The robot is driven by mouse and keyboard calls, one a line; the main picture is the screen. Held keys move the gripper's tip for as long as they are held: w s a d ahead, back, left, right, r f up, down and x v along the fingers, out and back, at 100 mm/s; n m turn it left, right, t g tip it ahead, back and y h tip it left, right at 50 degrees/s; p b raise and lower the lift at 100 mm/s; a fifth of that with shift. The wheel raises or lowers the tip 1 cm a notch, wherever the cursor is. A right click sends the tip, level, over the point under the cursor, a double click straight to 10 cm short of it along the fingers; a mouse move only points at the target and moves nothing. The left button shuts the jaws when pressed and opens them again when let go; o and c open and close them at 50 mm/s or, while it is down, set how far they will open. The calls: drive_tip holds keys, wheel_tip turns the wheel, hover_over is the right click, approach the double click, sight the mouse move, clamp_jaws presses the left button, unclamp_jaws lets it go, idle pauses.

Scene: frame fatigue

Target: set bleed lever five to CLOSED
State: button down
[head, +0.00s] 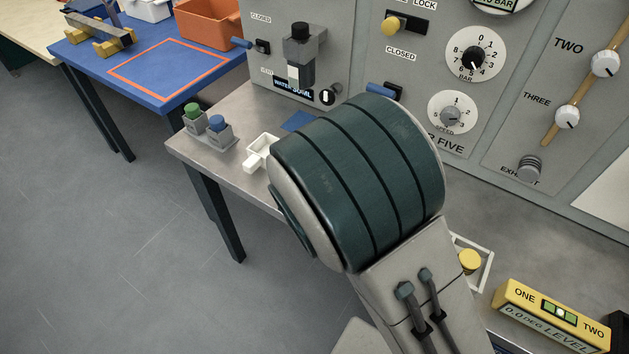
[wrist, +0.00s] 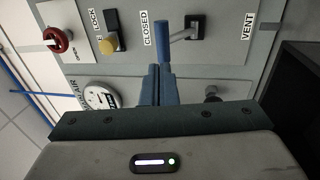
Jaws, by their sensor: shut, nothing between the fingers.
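A bleed lever (head: 380,90) with a blue handle and black mount sits on the grey panel whose partly hidden label ends in FIVE. The wrist view shows its blue handle (wrist: 164,40), between the CLOSED label (wrist: 146,28) and the VENT label (wrist: 247,25). Its rod runs from the mount at right toward the CLOSED side; I cannot tell whether it is at its stop. My gripper (wrist: 156,78) is shut and empty, its blue fingertips just below the handle in the picture. I cannot tell whether they touch. My arm hides the gripper in the head view.
A yellow knob (head: 397,24) marked LOCK and gauge dials (head: 474,55) are near the lever. A similar blue lever (head: 243,44) is on the panel to the left. The bench (head: 225,160) holds green and blue buttons, a white tray (head: 262,150) and a yellow level (head: 550,317).

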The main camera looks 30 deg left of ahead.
drive_tip(key=s+f+b, duration=0.1)
drive_tip(key=s+f, duration=0.3)
drive_tip(key=s, duration=1.2)
drive_tip(key=shift+s+d, duration=0.2)
drive_tip(key=shift+s, duration=0.15)
drive_tip(key=w+d+r+m+g+y, duration=0.1)
drive_tip(key=w+m+g+y, duration=0.15)
drive_tip(key=w, duration=0.45)
drive_tip(key=w+d+r+m+g+y, duration=0.1)
drive_tip(key=w+m+g, duration=0.2)
drive_tip(key=w, duration=0.3)
drive_tip(key=w+d+r+m+g+y+p, duration=0.2)
drive_tip(key=w+d+r+m+g, duration=0.15)
drive_tip(key=d, duration=0.35)
drive_tip(key=s+d+m+g+h, duration=0.1)
drive_tip(key=s+d+m+g, duration=0.1)
drive_tip(key=s+d, duration=0.3)
drive_tip(key=s+d+m+g+h+p, duration=0.1)
drive_tip(key=s+d+m+g+h, duration=0.1)
drive_tip(key=d, duration=1.2)
drive_tip(key=s+d+m+g+h, duration=0.2)
drive_tip(key=s+d+m+g, duration=0.2)
drive_tip(key=s+d, duration=0.3)
drive_tip(key=d+m, duration=0.1)
drive_tip(key=d, duration=0.2)
drive_tip(key=shift+s+r, duration=0.35)
drive_tip(key=shift+r, duration=0.05)
drive_tip(key=shift+h, duration=0.25)
